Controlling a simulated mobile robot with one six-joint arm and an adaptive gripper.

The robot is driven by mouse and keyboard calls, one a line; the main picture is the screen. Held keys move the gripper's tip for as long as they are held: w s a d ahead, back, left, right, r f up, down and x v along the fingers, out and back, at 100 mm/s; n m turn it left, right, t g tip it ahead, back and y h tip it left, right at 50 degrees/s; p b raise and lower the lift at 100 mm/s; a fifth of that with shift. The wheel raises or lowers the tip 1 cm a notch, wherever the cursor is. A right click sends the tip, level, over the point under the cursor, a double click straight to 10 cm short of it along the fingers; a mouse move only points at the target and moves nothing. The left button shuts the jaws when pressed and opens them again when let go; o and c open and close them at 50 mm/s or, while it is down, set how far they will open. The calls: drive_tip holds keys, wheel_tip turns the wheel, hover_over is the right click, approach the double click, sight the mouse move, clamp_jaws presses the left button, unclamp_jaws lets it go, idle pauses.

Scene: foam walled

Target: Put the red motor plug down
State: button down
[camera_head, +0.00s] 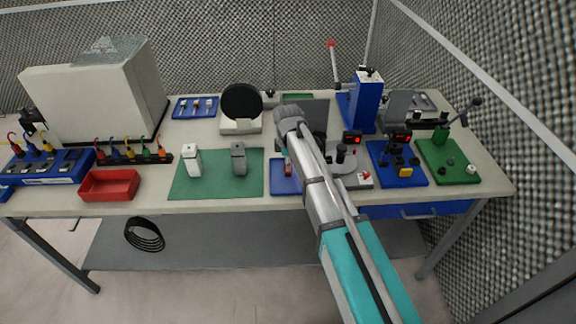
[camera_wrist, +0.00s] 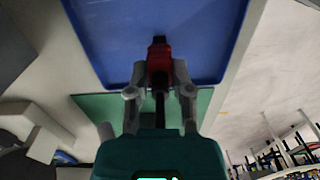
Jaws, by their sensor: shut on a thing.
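The red motor plug (camera_wrist: 159,62) is between the two grey fingers of my gripper (camera_wrist: 160,80) in the wrist view, with its dark tip pointing away from the gripper. The fingers are shut on it. The plug is over the blue tray (camera_wrist: 208,38), near one edge; I cannot tell whether it touches the tray. In the head view a small red part of the plug (camera_head: 288,169) shows above the blue tray (camera_head: 284,188). My arm hides most of the gripper and the tray's right part there.
Left of the tray is a green mat (camera_head: 215,190) with a white block (camera_head: 193,160) and a grey block (camera_head: 238,158). A red bin (camera_head: 110,185) is further left. Right of my arm stand a grey fixture (camera_head: 345,178), a blue board (camera_head: 385,175) and a green board (camera_head: 448,160).

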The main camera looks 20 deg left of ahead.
drive_tip(key=shift+f, duration=0.2)
drive_tip(key=c, duration=0.5)
unclamp_jaws()
drive_tip(key=shift+r, duration=0.25)
wheel_tip(320, 180, up, 12)
drive_tip(key=p, duration=1.2)
drive_tip(key=shift+w, duration=0.1)
idle(0.5)
drive_tip(key=s+d+m, duration=0.5)
drive_tip(key=d+m, duration=0.2)
drive_tip(key=d, duration=0.5)
drive_tip(key=s+d+m, duration=0.5)
drive_tip(key=d+m, duration=0.2)
drive_tip(key=d, duration=0.5)
drive_tip(key=s+d+m, duration=0.4)
drive_tip(key=d+m, duration=0.3)
drive_tip(key=d, duration=0.5)
drive_tip(key=shift+s+d+m, duration=0.25)
drive_tip(key=shift+s+m, duration=0.05)
drive_tip(key=shift+s, duration=0.1)
